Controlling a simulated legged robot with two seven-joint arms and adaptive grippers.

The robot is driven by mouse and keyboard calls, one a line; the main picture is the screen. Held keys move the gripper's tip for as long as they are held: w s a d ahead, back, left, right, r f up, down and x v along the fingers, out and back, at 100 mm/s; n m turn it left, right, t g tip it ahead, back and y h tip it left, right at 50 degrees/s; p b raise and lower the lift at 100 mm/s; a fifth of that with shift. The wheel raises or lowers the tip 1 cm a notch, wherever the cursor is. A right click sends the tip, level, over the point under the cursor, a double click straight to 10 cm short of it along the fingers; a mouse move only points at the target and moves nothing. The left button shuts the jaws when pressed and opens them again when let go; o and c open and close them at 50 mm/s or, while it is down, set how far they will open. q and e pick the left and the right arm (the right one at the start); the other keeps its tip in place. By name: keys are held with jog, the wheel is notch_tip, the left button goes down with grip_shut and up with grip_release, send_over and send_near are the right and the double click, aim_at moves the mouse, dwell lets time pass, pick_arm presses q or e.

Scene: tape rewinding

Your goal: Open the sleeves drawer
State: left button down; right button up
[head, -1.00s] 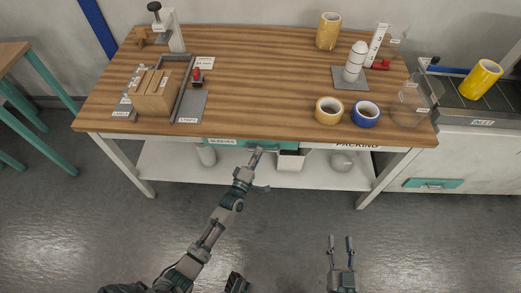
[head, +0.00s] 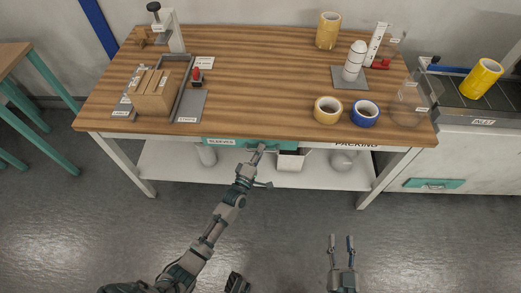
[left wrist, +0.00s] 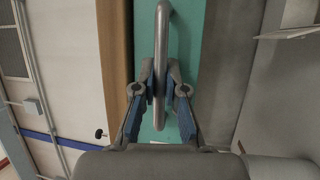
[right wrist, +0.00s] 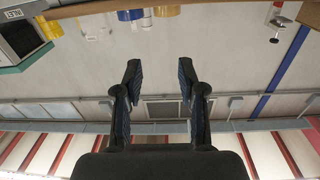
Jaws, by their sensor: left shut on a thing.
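The sleeves drawer (head: 220,142) is a teal front under the table's front edge, with a "SLEEVES" label at its left. It looks closed or nearly so. My left gripper (head: 257,154) is at the drawer's handle. In the left wrist view the grey bar handle (left wrist: 162,50) runs between the fingers of my left gripper (left wrist: 160,92), which are shut on it, with the teal drawer front (left wrist: 185,60) behind. My right gripper (head: 342,240) is open and empty, low over the floor; its spread fingers also show in the right wrist view (right wrist: 158,75).
On the wooden table (head: 250,90) stand a cardboard box (head: 153,95), yellow tape (head: 327,32), cream tape (head: 327,110), blue tape (head: 364,113) and a white stacked post (head: 354,60). A white shelf (head: 180,170) lies below. The floor in front is clear.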

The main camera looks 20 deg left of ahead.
pick_arm(q)
jog(key=s+d+p, duration=0.3)
jog(key=s+p, duration=0.1)
jog(key=s, duration=0.7)
jog(key=s+d+p, duration=0.3)
jog(key=s+p, duration=0.1)
jog(key=s, duration=0.8)
jog(key=shift+d+f, duration=0.25)
jog(key=shift+d, duration=0.05)
pick_arm(e)
jog(key=s+d+f+g+h, duration=0.2)
jog(key=s+f+g, duration=0.4)
jog(key=s, duration=0.3)
jog(key=s+d+f+g+h, duration=0.2)
jog(key=s+d+f+g, duration=0.3)
jog(key=s+f+g, duration=0.2)
jog(key=shift+s+f+g, duration=0.25)
jog(key=shift+s+g, duration=0.7)
jog(key=shift+g, duration=0.05)
pick_arm(q)
jog(key=c, duration=1.5)
grip_release()
jog(key=shift+w, duration=0.1)
pick_arm(e)
jog(key=shift+w, duration=0.1)
pick_arm(q)
jog(key=shift+r, duration=0.1)
